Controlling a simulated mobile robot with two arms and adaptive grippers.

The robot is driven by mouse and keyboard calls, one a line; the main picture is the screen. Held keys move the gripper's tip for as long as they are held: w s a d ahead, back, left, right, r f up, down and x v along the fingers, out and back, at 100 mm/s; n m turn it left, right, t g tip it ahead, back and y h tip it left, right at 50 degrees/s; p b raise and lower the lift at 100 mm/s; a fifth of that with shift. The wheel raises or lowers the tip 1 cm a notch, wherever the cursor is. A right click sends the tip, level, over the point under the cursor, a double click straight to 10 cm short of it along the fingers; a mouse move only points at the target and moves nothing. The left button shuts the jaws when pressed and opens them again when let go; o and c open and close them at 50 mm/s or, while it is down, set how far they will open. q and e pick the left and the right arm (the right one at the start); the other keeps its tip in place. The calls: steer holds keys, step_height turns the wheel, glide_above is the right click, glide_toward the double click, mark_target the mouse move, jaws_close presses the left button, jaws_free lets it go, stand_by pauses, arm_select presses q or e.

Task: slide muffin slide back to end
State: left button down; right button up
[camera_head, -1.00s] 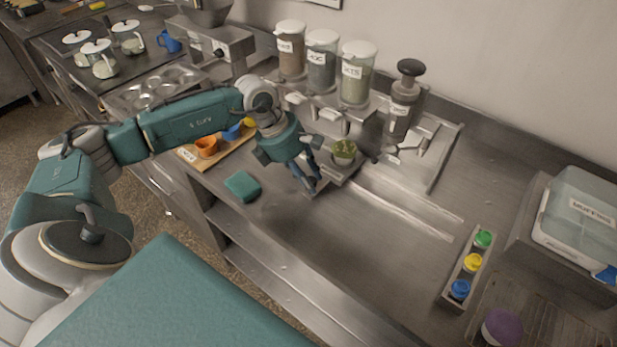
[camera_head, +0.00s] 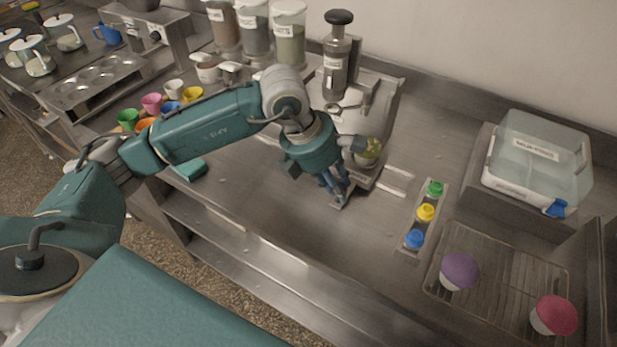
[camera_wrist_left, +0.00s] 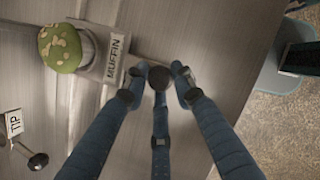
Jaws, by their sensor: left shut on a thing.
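The muffin slide is a small metal carriage with a MUFFIN label (camera_wrist_left: 116,57) in the left wrist view. A muffin with a mottled green and tan top (camera_head: 369,152) sits on it; it also shows in the left wrist view (camera_wrist_left: 60,47). My left gripper (camera_head: 340,196) is at the slide's front side, below the muffin in the head view. In the left wrist view its fingers (camera_wrist_left: 159,80) are closed around a dark round knob (camera_wrist_left: 160,76) beside the label. My right gripper is out of view.
Right of the rails stands a holder with green, yellow and blue caps (camera_head: 425,213). Beyond are a wire rack (camera_head: 500,275) with purple and pink-topped muffins and a lidded box (camera_head: 537,160). A lever with a TIP label (camera_wrist_left: 14,123) is near the slide. Free counter lies in front.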

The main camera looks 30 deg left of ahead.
arm_select(q)
steer(key=d, duration=0.2)
steer(key=d+b, duration=0.1)
steer(key=d, duration=0.3)
steer(key=shift+d+r, duration=0.15)
steer(key=shift+r, duration=0.1)
steer(key=shift+s+d+r+b, duration=0.1)
steer(key=shift+d+b, duration=0.3)
steer(key=shift+d, duration=0.2)
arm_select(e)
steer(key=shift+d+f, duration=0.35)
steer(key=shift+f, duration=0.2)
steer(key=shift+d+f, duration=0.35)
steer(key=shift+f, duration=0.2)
arm_select(q)
steer(key=c, duration=1.7)
jaws_free()
steer(key=shift+o, duration=1.2)
steer(key=shift+d, duration=0.25)
steer(key=shift+s, duration=0.1)
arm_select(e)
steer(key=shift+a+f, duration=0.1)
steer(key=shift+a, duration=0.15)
arm_select(q)
steer(key=shift+a+f, duration=0.2)
